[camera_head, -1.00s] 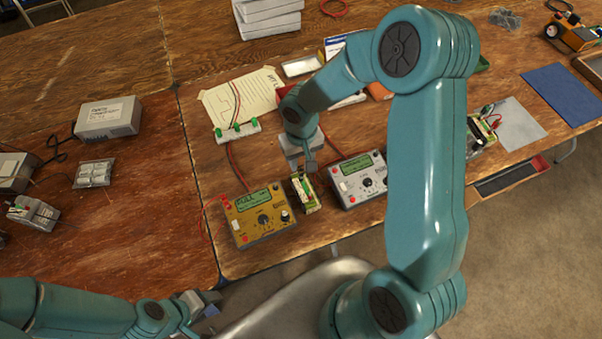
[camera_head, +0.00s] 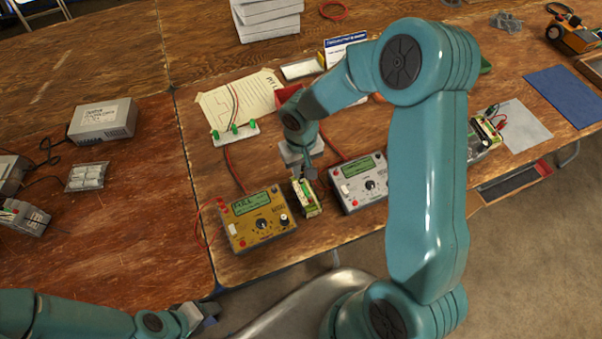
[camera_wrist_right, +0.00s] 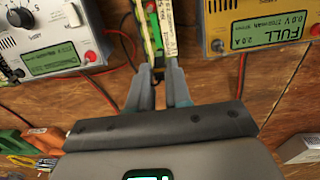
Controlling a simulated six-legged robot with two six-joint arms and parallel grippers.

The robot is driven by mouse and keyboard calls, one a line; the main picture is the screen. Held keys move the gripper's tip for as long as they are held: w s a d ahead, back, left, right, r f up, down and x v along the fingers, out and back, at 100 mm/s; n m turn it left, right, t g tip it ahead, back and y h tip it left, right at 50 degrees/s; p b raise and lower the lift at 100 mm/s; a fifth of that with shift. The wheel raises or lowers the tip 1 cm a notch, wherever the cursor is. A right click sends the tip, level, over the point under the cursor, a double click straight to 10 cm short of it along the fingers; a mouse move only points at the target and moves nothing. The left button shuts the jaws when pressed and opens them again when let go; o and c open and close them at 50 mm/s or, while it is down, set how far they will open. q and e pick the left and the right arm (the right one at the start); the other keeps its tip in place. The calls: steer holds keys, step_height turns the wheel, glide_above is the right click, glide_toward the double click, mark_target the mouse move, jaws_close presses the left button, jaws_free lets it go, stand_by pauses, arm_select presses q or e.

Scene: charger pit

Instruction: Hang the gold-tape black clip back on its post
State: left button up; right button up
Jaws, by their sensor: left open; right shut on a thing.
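My right gripper (camera_head: 308,172) is at the upper end of a narrow green-and-yellow battery pack (camera_head: 307,197), between the two chargers. In the right wrist view my right gripper (camera_wrist_right: 160,84) is shut on a small dark thing, apparently the black clip (camera_wrist_right: 158,94); the fingers mostly hide it and no gold tape can be made out. The battery pack (camera_wrist_right: 156,28) runs up from the fingertips there. A white strip with green posts (camera_head: 235,132) lies behind the gold charger (camera_head: 258,222), on the paper's near edge. My left gripper (camera_head: 204,313) is open and empty at the lower left.
The gold charger reads FULL in the right wrist view (camera_wrist_right: 262,28). A white charger (camera_head: 358,182) stands right of the pack. Red and black leads run across the table around them. A grey box (camera_head: 103,121) stands at left. The brown table left of the gold charger is mostly clear.

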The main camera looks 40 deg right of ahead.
steer(key=shift+w+r, duration=0.1)
steer(key=shift+r+p, duration=0.95)
steer(key=shift+r, duration=0.75)
step_height(320, 180, up, 6)
steer(key=p, duration=0.4)
steer(key=w+a+f+b, duration=0.1)
steer(key=a+b, duration=0.2)
steer(key=a, duration=0.4)
steer(key=shift+w+a+b, duration=0.15)
steer(key=shift+a+b, duration=0.15)
steer(key=shift+b, duration=0.05)
steer(key=shift+f, duration=0.15)
